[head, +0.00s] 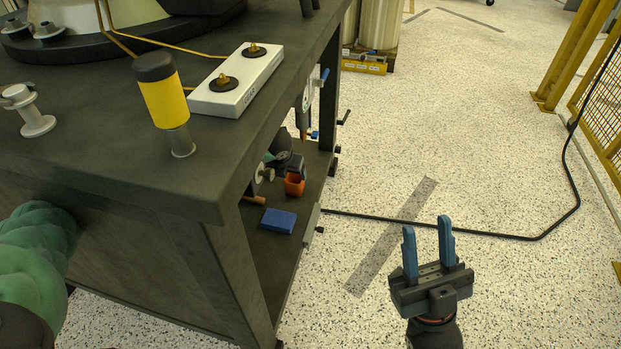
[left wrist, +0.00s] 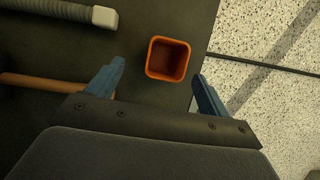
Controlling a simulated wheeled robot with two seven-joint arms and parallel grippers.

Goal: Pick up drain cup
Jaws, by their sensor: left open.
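The drain cup looks like a small orange square cup (head: 294,185) on the lower shelf of the dark workbench, near the shelf's open edge. In the left wrist view the orange cup (left wrist: 168,59) is upright and empty, with its opening facing me. My left gripper (left wrist: 159,71) is open. Its two blue fingers are spread to either side of the cup, which sits between and slightly beyond the tips; no contact shows. In the head view I cannot make out the left gripper clearly. My right gripper (head: 428,240) is open and empty over the floor, right of the bench.
A brown handle (left wrist: 50,83) and a grey ribbed tube (left wrist: 62,11) lie left of the cup. A blue block (head: 278,220) is on the shelf (head: 283,255). The workbench top (head: 110,165) overhangs it. A black cable (head: 430,228) crosses the open floor.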

